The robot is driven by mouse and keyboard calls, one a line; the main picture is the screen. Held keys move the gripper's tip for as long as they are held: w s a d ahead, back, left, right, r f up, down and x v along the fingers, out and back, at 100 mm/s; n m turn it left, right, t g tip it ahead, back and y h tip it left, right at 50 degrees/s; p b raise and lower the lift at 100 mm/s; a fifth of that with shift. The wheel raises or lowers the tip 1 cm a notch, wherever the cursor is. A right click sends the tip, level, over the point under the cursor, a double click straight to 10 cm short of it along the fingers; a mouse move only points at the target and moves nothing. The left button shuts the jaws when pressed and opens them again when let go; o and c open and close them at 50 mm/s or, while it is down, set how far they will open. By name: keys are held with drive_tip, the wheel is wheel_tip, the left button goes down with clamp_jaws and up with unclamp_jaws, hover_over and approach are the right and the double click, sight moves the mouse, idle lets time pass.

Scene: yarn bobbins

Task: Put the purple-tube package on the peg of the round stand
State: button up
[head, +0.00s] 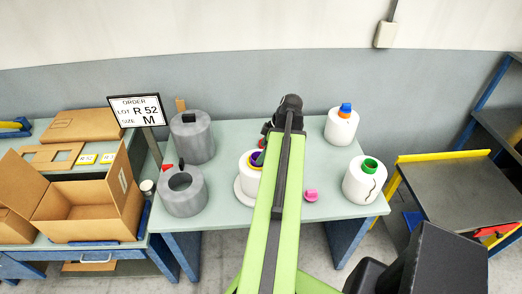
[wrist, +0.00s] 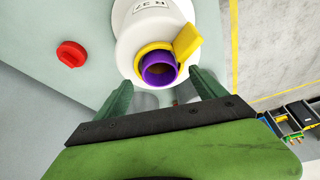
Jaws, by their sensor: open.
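The purple-tube package (wrist: 126,42) is white, with a yellow ring and tab (wrist: 187,41) around the purple tube (wrist: 160,70) and a printed label. In the head view the package (head: 247,184) is partly hidden behind my arm. A pale round disc (head: 241,196) shows at its base; I cannot tell whether this is the round stand, and no peg is visible. My gripper (wrist: 160,80) is open, its green fingers on either side of the purple tube's end. I cannot tell whether they touch. The head view hides the gripper behind my arm.
White packages with a blue top (head: 341,127) and a green tube (head: 363,181) stand at right. A pink piece (head: 311,196) lies between. A red knob-like piece (wrist: 71,54) lies beside the package.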

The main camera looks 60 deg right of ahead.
drive_tip(key=p+v, duration=1.2)
drive_tip(key=v, duration=0.3)
drive_tip(key=shift+f, duration=0.1)
